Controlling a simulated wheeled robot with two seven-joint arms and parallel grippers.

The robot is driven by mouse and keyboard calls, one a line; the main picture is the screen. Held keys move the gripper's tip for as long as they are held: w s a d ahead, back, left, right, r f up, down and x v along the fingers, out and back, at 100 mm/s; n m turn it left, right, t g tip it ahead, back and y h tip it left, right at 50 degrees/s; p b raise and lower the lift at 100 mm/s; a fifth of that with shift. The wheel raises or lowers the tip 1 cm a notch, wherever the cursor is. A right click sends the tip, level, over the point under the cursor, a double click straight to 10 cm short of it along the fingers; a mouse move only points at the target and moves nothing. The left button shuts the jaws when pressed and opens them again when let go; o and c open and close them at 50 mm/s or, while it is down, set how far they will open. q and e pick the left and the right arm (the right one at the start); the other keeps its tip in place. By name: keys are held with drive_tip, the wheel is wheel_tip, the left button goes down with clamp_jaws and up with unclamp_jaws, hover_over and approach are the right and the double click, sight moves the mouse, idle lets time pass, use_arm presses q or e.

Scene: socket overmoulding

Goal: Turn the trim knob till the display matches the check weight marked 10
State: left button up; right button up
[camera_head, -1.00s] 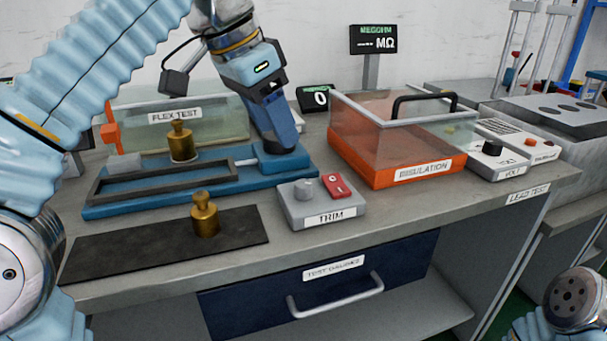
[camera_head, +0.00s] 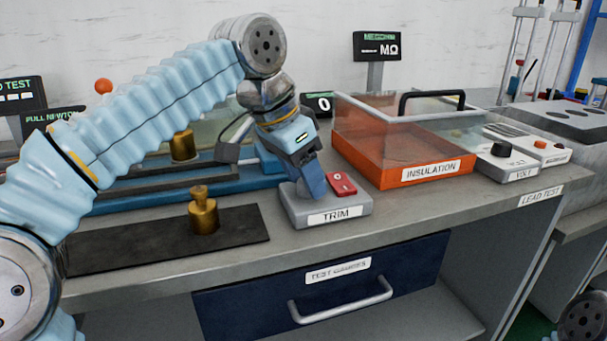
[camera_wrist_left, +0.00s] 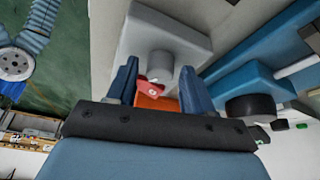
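The grey trim box (camera_head: 340,208) sits near the bench front, labelled TRIM, with a red switch (camera_head: 342,183) on top. My left gripper (camera_head: 316,190) points down over the box's left part and hides the knob in the head view. In the left wrist view the grey trim knob (camera_wrist_left: 160,66) stands between the two parted fingers, with gaps visible beside it. A small display (camera_head: 321,104) behind reads 0. One brass weight (camera_head: 203,212) stands on the black mat (camera_head: 130,243); another brass weight (camera_head: 183,147) stands farther back. No marking is legible on them. My right gripper is out of view.
An orange-based clear INSULATION box (camera_head: 425,171) stands right of the trim box. A grey unit with a black knob (camera_head: 500,160) is farther right. The blue fixture (camera_head: 235,180) lies behind and left. The front strip of the bench is clear.

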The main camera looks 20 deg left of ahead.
use_arm(q)
drive_tip(key=c, duration=0.8)
drive_tip(key=shift+c, duration=0.2)
drive_tip(key=shift+r, duration=0.1)
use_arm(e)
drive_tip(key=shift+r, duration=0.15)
